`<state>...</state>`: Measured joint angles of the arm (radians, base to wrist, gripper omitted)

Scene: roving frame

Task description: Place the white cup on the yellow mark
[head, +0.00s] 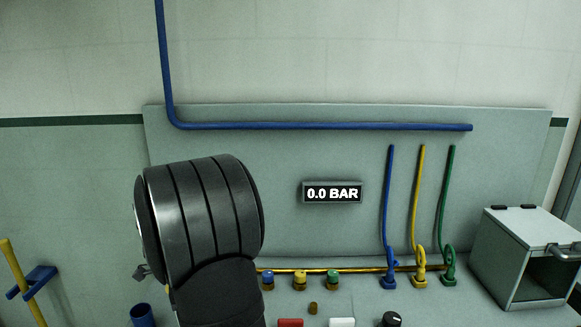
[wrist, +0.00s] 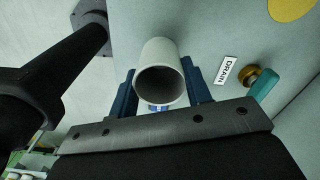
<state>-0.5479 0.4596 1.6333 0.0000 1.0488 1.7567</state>
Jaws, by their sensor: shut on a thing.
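In the wrist view, the white cup (wrist: 160,72) sits between the two blue fingers of my gripper (wrist: 161,85). My gripper is shut on the cup, and the cup's open mouth faces the wrist camera. The yellow mark (wrist: 292,7) is a round patch at the top right edge of the wrist view, partly cut off. The cup is apart from it, to its left and lower in the picture. Whether the cup touches the surface below I cannot tell. The head view shows neither the cup nor the mark; my dark arm blocks its lower left.
A DRAIN label (wrist: 227,70) and a teal-handled valve (wrist: 262,84) lie right of the cup. In the head view, blue, yellow and green hoses (head: 418,200) hang before the panel. An open grey box (head: 525,255) stands right, a blue container (head: 142,316) lower left.

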